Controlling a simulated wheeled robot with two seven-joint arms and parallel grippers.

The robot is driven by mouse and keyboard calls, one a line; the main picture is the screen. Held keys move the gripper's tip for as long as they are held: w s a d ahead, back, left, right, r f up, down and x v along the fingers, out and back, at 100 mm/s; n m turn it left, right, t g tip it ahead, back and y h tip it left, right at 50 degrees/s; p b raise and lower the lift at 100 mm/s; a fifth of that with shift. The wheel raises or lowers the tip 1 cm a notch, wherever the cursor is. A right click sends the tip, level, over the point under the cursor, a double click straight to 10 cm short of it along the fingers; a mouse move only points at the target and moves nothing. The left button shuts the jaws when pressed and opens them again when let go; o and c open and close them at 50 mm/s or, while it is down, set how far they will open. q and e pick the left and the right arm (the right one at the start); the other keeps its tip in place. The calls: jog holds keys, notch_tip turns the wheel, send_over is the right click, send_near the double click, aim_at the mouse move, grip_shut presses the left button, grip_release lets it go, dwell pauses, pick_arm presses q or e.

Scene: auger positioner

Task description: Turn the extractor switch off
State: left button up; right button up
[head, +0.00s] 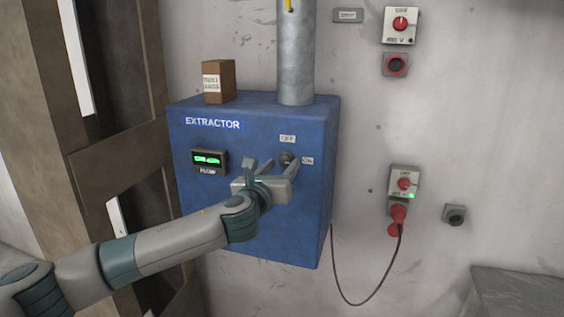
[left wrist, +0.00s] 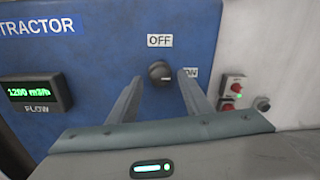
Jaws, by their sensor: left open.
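The blue extractor box (head: 252,222) hangs on the wall, lettered EXTRACTOR. Its dark rotary switch (head: 287,158) sits on the front face, with an OFF label above and an ON label to its right. In the left wrist view the switch knob (left wrist: 160,74) shows between and beyond the fingertips, with a pale mark pointing towards ON. My left gripper (head: 272,166) is open in front of the switch, one finger on each side; I cannot tell whether either finger touches it. The flow display (head: 209,159) is lit green and reads about 1200 m3/h. My right gripper is not in view.
A metal duct (head: 296,60) rises from the box top, beside a small brown carton (head: 219,82). To the right are a wall socket (head: 404,183) with a red plug and hanging cable, and another red-knobbed unit (head: 400,25). Brown framing (head: 115,150) stands at left.

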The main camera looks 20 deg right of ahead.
pick_arm(q)
jog(key=shift+w+d, duration=0.25)
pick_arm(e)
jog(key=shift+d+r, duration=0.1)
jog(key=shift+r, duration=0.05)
pick_arm(q)
jog(key=c, duration=1.1)
jog(key=shift+o, duration=0.2)
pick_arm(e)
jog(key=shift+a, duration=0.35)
